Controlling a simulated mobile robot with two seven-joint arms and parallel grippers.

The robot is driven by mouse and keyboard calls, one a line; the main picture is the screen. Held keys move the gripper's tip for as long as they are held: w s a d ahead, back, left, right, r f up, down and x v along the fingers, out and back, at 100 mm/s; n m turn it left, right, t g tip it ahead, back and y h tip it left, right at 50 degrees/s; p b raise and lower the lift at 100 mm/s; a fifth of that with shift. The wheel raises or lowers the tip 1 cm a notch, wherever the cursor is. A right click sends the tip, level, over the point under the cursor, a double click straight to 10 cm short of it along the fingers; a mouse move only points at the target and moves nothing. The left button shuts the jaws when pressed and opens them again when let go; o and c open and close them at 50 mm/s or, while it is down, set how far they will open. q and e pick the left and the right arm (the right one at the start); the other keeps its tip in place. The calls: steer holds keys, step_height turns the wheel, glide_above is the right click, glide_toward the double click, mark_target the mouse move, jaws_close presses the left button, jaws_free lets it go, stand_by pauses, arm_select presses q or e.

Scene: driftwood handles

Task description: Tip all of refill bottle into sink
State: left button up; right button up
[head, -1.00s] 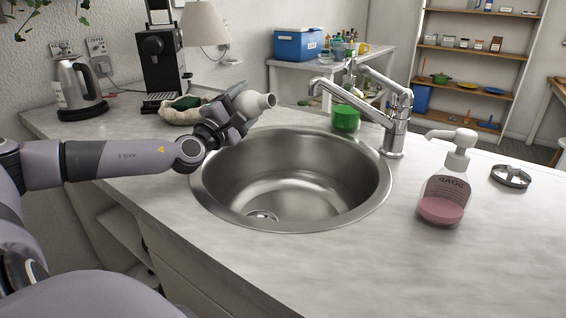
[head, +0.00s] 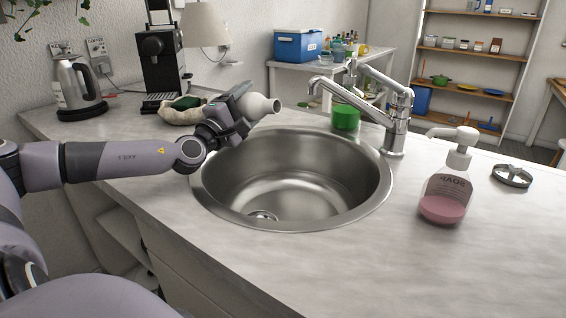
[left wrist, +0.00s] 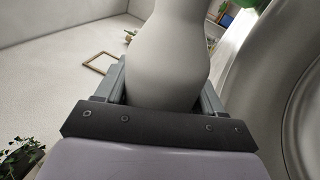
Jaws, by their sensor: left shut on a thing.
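A pale grey-white refill bottle (head: 259,106) lies nearly on its side in my left gripper (head: 236,112), its neck pointing right. It is above the back left part of the round steel sink (head: 375,205). No liquid shows at its mouth. In the left wrist view the bottle's smooth body (left wrist: 172,60) sits between the two fingers of my left gripper (left wrist: 165,85), which are shut on it. The sink's curved wall (left wrist: 260,75) shows at the right there. The sink looks empty, with a drain at its bottom. My right gripper is not in view.
A pump dispenser with pink soap (head: 446,195) and a metal strainer (head: 512,175) stand to the right. A kettle (head: 78,88) and coffee machine (head: 161,60) are back left. The front counter is clear.

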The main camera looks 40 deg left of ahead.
arm_select(q)
steer(key=shift+d+m+h+b, duration=0.15)
steer(key=shift+m+h+b, duration=0.3)
steer(key=shift+m, duration=1.05)
steer(key=shift+d+f+m+h+b, duration=0.1)
steer(key=shift+d+m+h+b, duration=0.2)
steer(key=shift+m, duration=0.65)
steer(key=shift+d+f+m+h+b, duration=0.1)
steer(key=shift+m+h+b, duration=0.2)
steer(key=shift+m, duration=0.65)
stand_by(0.3)
